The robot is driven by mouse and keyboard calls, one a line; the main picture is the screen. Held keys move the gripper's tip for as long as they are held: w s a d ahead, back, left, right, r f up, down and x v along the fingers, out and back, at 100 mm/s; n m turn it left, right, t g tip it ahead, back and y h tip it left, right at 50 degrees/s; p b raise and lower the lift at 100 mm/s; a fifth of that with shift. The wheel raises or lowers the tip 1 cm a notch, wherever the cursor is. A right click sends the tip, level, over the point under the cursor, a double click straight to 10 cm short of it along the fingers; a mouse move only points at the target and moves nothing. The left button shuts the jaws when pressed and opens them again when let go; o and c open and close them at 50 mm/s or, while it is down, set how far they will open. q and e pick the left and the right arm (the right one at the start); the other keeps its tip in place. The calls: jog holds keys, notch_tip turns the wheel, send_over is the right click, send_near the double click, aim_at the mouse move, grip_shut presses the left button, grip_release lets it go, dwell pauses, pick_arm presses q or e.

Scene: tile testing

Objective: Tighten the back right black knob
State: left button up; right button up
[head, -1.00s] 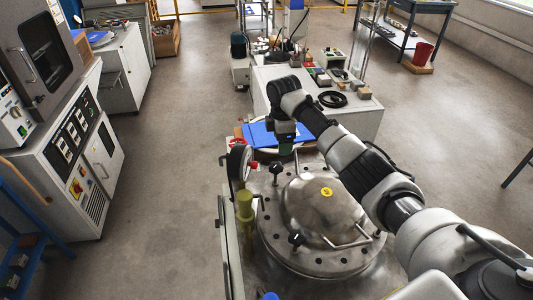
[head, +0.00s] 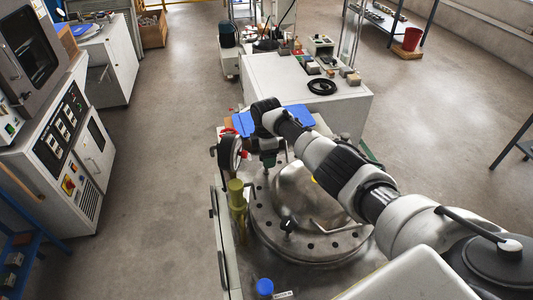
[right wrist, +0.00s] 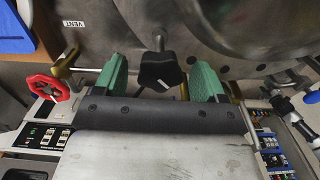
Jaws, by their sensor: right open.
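The fingers are open, one on each side, with gaps to the knob. Another black knob (head: 288,224) stands at the lid's front edge. My left gripper is not in view.
A pressure gauge (head: 229,152) and a yellow-green post (head: 237,195) stand close left of the lid. A red valve handle (right wrist: 48,88) is left of the fingers in the wrist view. A white cabinet (head: 300,90) stands behind.

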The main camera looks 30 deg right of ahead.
jog(key=shift+c, duration=0.3)
jog(key=c, duration=0.9)
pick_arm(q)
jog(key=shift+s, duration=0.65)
pick_arm(e)
jog(key=shift+o, duration=0.2)
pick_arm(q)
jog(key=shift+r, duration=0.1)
pick_arm(e)
jog(key=shift+m, duration=0.4)
jog(key=m+p, duration=0.1)
jog(key=m, duration=0.2)
jog(key=shift+r, duration=0.1)
jog(key=m+p, duration=0.1)
jog(key=m, duration=0.4)
jog(key=shift+p, duration=0.4)
jog(key=m, duration=0.5)
jog(key=shift+p, duration=0.4)
pick_arm(q)
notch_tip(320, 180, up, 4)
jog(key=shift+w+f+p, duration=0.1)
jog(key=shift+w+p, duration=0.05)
jog(key=shift+p, duration=0.15)
pick_arm(e)
jog(key=m, duration=0.4)
jog(key=shift+m, duration=0.3)
